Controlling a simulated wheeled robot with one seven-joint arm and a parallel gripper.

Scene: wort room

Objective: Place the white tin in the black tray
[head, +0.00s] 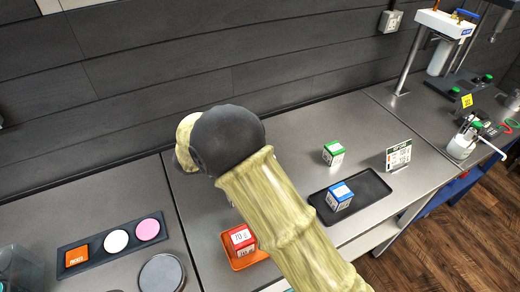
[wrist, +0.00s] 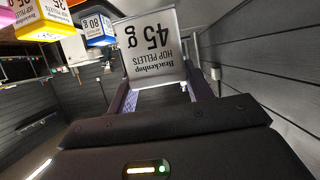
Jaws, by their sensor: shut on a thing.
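The white tin (wrist: 150,48), labelled "Brackenhop hop pellets 45 g", is between the two fingers of my gripper (wrist: 160,88) in the wrist view. My gripper is shut on it. In the head view my arm hides both the gripper and the tin. The black tray (head: 375,184) lies on the counter to the right of my arm in the head view. A blue-topped tin (head: 339,196) stands in its left part, and its right part is bare.
A green-topped tin (head: 333,153) and a sign card (head: 398,156) stand behind the black tray. A red tin (head: 241,239) sits in an orange tray (head: 249,260) left of my arm. A dark slab (head: 96,248) at left holds coloured discs. Bottling equipment (head: 440,40) stands far right.

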